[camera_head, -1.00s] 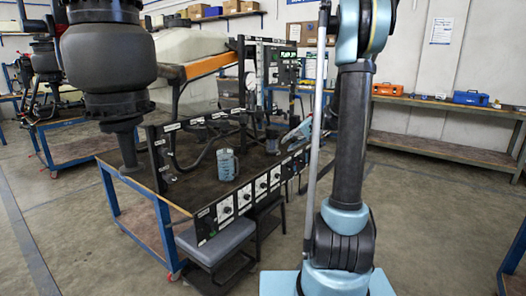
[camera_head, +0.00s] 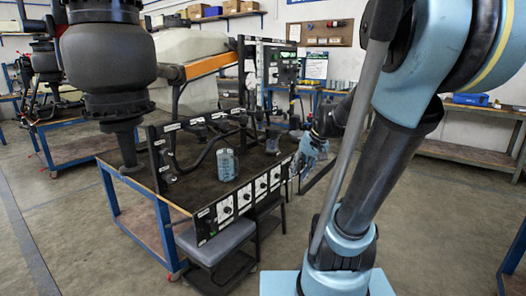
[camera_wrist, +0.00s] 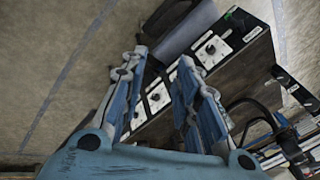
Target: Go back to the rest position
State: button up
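My arm (camera_head: 385,170) stands at the right of the head view, leaning to the upper right. My gripper (camera_head: 302,160) is partly visible beside the right end of the workbench (camera_head: 178,197). In the wrist view, the two blue fingers of my gripper (camera_wrist: 160,66) are apart with nothing between them. Beyond them lies the bench's front panel with dials (camera_wrist: 210,50). A clear measuring jug (camera_head: 227,165) stands upright on the bench, apart from my gripper.
A large dark drone part (camera_head: 108,50) hangs at the left over the bench. A grey stool (camera_head: 215,240) stands in front of the bench. A side table (camera_head: 465,153) runs along the right wall. Floor is clear between the bench and that table.

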jog(key=s+d+f+h, duration=0.2)
jog(key=s+f, duration=0.2)
jog(key=s, duration=0.4)
jog(key=s+d+f+n+h, duration=0.1)
jog(key=s+d+f, duration=0.2)
jog(key=s, duration=0.4)
jog(key=shift+s+d+f+h, duration=0.35)
jog(key=shift+f+h, duration=0.05)
jog(key=shift+f, duration=0.3)
